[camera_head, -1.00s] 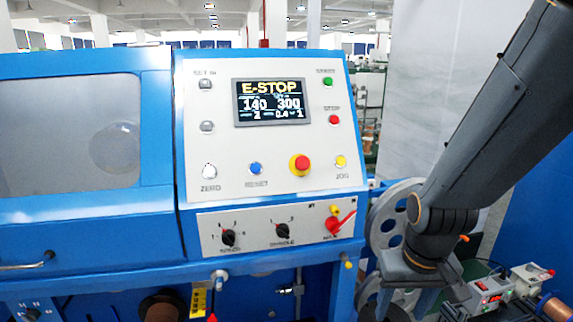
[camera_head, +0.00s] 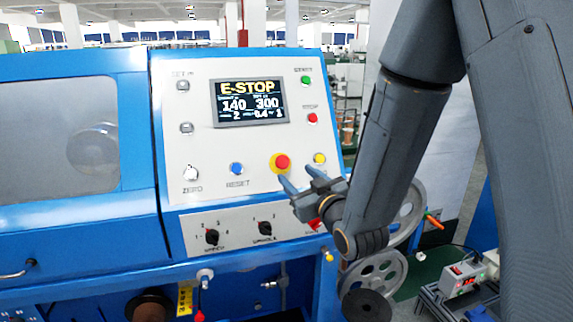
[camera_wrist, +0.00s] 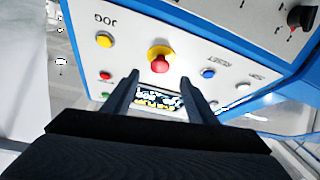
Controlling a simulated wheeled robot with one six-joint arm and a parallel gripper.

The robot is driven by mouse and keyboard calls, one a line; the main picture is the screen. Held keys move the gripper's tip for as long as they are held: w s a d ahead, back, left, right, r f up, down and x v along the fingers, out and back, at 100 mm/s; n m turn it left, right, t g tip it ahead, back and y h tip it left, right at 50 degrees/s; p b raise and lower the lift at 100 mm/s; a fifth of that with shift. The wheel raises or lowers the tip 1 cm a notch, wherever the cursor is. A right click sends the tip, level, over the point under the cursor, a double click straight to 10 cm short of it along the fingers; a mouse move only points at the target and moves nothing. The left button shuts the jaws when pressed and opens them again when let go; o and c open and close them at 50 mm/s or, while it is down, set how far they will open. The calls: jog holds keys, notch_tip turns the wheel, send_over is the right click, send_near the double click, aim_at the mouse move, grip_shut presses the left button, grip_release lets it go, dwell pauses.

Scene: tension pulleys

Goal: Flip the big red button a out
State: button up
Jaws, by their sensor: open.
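The big red button (camera_head: 282,162) sits on a yellow collar in the lower middle of the white control panel (camera_head: 206,90). The screen (camera_head: 251,102) above it reads E-STOP. My gripper (camera_head: 298,180) is just below and right of the button in the head view, its fingers apart and empty. In the wrist view the red button (camera_wrist: 160,65) shows beyond the gap between the two fingertips (camera_wrist: 158,82). I see no contact between the fingers and the button.
A yellow button (camera_head: 319,158) is right of the red one, close to my gripper. A blue button (camera_head: 236,169) is to its left. Rotary knobs (camera_head: 265,228) and a red switch (camera_head: 315,225) sit below. Metal pulleys (camera_head: 375,275) stand at the lower right.

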aim_at(283, 162)
jog(key=shift+p+x, duration=1.3)
jog(key=shift+x, duration=2.55)
jog(key=shift+r, duration=0.15)
